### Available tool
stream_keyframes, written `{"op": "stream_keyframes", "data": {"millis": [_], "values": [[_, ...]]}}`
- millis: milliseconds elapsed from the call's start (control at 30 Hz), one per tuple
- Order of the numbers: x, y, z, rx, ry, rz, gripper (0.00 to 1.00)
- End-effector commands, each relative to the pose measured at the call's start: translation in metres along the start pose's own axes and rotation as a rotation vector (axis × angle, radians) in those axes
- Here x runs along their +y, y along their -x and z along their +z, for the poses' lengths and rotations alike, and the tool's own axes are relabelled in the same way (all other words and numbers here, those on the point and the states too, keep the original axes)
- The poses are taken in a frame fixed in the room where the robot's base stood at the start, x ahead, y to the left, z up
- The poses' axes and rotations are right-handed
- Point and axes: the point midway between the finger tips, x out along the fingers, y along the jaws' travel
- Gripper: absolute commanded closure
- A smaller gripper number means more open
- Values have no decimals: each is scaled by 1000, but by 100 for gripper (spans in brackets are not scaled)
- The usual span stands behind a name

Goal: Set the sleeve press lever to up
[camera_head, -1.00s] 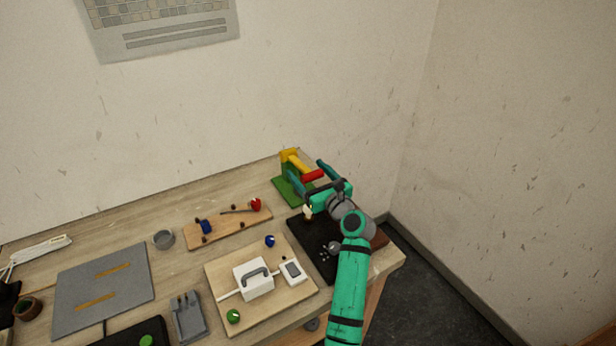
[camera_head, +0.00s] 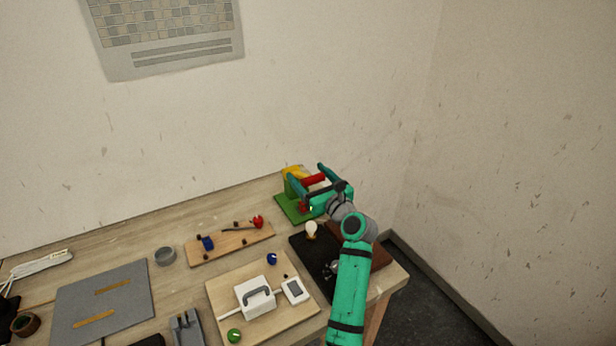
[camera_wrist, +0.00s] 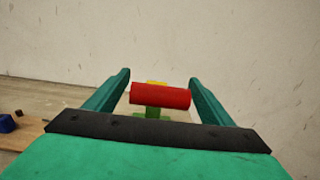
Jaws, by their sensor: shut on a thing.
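The sleeve press (camera_head: 290,190) stands at the back right of the table, with a green base and upright and a yellow top part. Its lever ends in a red cross handle (camera_head: 313,179), about level with the yellow top in the head view. My gripper (camera_head: 308,174) reaches over the press from the right, its two teal fingers on either side of the handle. In the wrist view the red handle (camera_wrist: 160,95) lies crosswise between the fingers of my gripper (camera_wrist: 160,80). My gripper is shut on it. The fingers and hand hide part of the press.
A black tray (camera_head: 311,262) with a light bulb (camera_head: 311,230) lies in front of the press, under my arm. A wooden board (camera_head: 230,243) with small parts lies to the left. A board (camera_head: 225,300) with a white box is nearer. The wall is close behind.

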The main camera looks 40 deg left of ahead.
Motion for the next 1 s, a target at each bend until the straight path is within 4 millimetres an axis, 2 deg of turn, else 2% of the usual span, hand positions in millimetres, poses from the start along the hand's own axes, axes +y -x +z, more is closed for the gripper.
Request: {"op": "stream_keyframes", "data": {"millis": [300,333,400,767,867,1000], "values": [[0,0,0,0,1,0,64],[0,0,0,0,1,0,22],[1,0,-1,1,1,1,7],[3,2,-1,1,0,4,7],[2,12,-1,1,0,3,7],[2,37,-2,1,0,2,7]]}}
